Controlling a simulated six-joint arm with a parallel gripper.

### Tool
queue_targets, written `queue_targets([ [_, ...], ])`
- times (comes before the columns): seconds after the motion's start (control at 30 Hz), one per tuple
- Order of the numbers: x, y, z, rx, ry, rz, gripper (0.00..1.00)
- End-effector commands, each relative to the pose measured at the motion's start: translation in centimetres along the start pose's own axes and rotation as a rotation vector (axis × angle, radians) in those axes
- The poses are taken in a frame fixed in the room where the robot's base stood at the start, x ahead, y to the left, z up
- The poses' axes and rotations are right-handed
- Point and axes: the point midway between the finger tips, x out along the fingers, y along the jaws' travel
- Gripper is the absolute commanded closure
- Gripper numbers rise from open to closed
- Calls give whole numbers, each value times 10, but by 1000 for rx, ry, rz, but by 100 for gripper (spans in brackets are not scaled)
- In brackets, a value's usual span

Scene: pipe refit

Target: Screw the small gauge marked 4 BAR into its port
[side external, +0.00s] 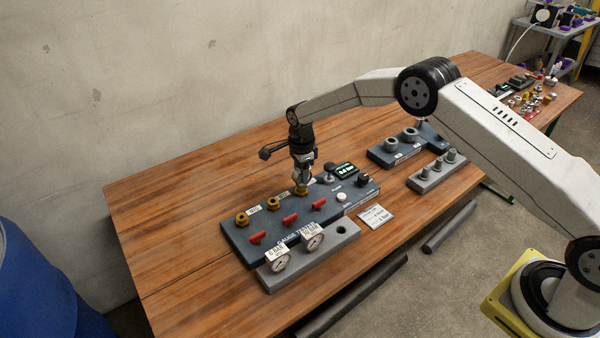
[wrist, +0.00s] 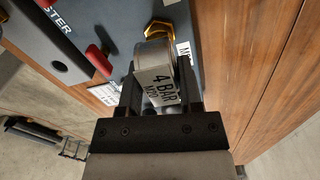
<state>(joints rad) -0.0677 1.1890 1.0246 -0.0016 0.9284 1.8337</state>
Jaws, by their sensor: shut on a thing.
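My gripper (side external: 301,176) is shut on the small gauge, whose white plate reads 4 BAR M20 in the wrist view (wrist: 156,83). The gauge is at the brass port (side external: 301,190) at the right end of the row of ports on the dark gauge tester block (side external: 240,242). In the wrist view the brass hex port (wrist: 160,30) shows just beyond the gauge. The gauge's thread is hidden, so I cannot tell whether it is in the port or just above it. Two other brass ports (side external: 242,219) to the left stand empty.
A grey rack (side external: 318,258) in front of the tester holds two gauges marked 6 BAR (side external: 279,262) and 10 BAR (side external: 312,237), with an empty hole at its right. Red levers (side external: 290,219) stand on the tester near the ports. Blocks with grey fittings (side external: 393,149) are further right.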

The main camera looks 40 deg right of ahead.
Motion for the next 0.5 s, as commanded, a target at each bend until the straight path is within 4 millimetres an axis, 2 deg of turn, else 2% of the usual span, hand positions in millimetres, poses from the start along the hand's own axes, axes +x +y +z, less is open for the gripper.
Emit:
queue_targets([
  [0.3,0,0,0,252,-4,1,100],
  [0.5,0,0,0,338,-4,2,100],
])
